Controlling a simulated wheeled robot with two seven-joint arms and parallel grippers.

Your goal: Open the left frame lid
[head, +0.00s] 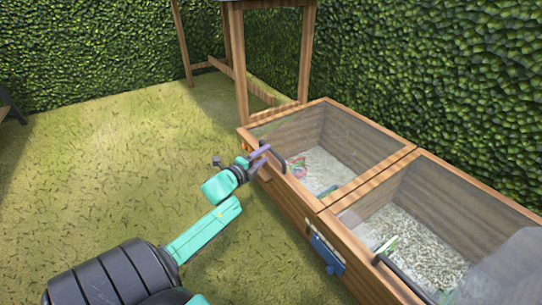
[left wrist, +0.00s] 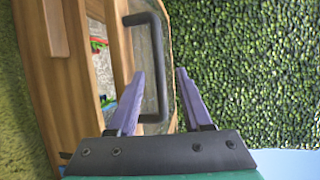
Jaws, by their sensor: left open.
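The left frame lid (head: 362,184) is a wood-framed clear panel lying shut over the left half of the wooden box. Its black bar handle (head: 272,156) is at the front left edge; it also shows in the left wrist view (left wrist: 163,60). My left gripper (head: 264,157), with purple fingers, is open right by the handle. In the left wrist view the fingers (left wrist: 160,73) stand to either side of the handle's bar, with no clear contact. My right gripper is out of view.
The right frame lid (head: 450,168) is beside it, with its own black handle (head: 405,279). A blue item (head: 327,254) hangs on the box front. A wooden post structure (head: 240,65) and hedge (head: 430,65) stand behind. Grass (head: 110,170) to the left is open.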

